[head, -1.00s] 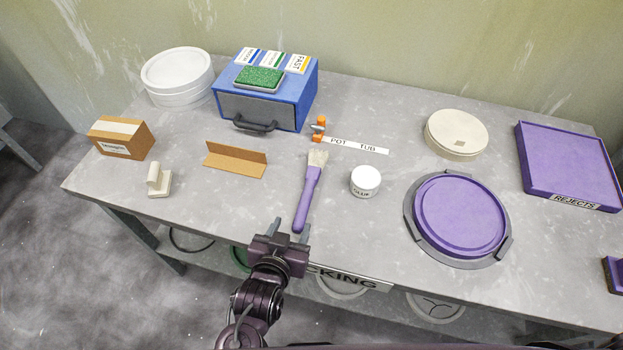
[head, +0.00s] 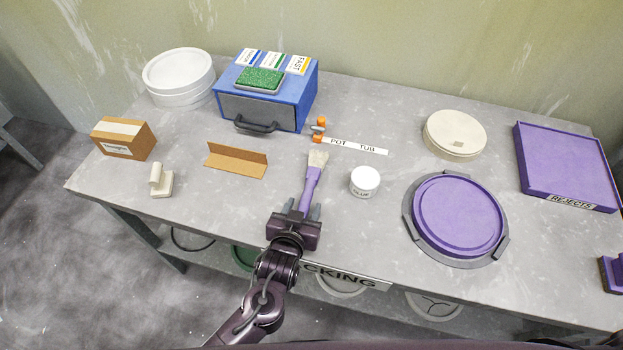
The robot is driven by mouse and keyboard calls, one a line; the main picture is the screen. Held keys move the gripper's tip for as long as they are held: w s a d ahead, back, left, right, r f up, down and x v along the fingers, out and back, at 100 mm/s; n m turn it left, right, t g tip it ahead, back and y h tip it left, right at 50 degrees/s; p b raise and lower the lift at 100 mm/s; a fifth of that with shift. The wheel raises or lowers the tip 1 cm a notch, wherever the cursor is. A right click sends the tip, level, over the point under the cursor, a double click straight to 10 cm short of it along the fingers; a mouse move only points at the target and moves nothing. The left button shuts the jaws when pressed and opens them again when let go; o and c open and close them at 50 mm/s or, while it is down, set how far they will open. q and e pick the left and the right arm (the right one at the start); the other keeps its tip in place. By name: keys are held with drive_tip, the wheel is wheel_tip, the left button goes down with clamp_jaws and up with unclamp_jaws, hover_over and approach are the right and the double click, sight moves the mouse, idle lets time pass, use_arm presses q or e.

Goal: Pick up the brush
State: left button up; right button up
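The brush (head: 313,179) lies on the grey table, with pale bristles (head: 318,158) pointing to the back and a purple handle toward me. My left gripper (head: 303,208) is over the near part of the handle, with its two fingers apart, one on each side of it. The gripper body hides the handle's near end. I cannot tell whether the fingers touch the handle. My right gripper is not in view.
A white glue pot (head: 365,181) stands just right of the brush. A brown angled strip (head: 237,160) lies to the left. An orange clip (head: 320,130) and a label strip (head: 355,146) lie behind. A purple lid in a grey holder (head: 457,215) is further right.

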use_arm(q)
drive_tip(key=c, duration=1)
drive_tip(key=shift+r, duration=0.1)
drive_tip(key=shift+c, duration=0.2)
wheel_tip(320, 180, up, 20)
